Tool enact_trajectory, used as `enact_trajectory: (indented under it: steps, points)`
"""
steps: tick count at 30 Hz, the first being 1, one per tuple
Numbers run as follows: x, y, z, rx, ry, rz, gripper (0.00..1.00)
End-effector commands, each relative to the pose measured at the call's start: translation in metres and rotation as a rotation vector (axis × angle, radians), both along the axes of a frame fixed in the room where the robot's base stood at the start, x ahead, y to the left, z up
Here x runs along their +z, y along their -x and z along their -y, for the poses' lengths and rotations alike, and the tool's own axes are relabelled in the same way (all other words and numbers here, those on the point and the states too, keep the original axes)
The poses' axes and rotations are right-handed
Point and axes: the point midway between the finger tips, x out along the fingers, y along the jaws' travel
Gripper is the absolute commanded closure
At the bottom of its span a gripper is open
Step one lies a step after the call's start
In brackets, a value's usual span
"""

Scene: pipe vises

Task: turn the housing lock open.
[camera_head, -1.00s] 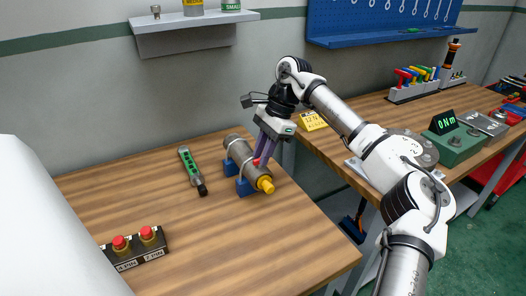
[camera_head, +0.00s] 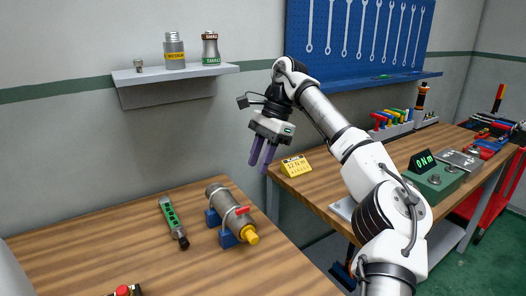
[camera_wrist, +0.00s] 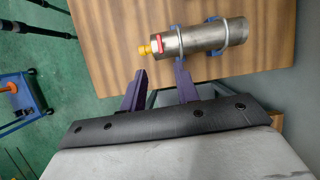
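The housing (camera_head: 228,208) is a grey metal cylinder with a yellow end cap (camera_head: 250,235), lying in blue vise blocks (camera_head: 228,238) on the wooden table. A red lock lever (camera_head: 236,211) sits across it near the yellow end. The housing also shows in the wrist view (camera_wrist: 200,37), with the red lever (camera_wrist: 156,47) next to the yellow fitting. My gripper (camera_head: 261,167) has purple fingers spread apart and empty. It is raised above and to the right of the housing, clear of it. In the wrist view the fingers (camera_wrist: 161,92) stand below the housing.
A green-and-black tool (camera_head: 173,222) lies left of the housing. A red button box (camera_head: 124,291) is at the front left. A wall shelf (camera_head: 175,74) holds canisters.

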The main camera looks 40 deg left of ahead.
Motion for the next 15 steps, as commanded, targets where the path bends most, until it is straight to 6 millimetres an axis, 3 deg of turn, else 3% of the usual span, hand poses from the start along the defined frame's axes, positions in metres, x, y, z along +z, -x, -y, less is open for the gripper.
enact_trajectory:
  steps: [6, 15]
  points:
    - [0.021, -0.008, 0.003, -0.001, 0.002, 0.001, 0.69]
    - [0.022, -0.009, 0.003, 0.000, 0.001, 0.001, 0.69]
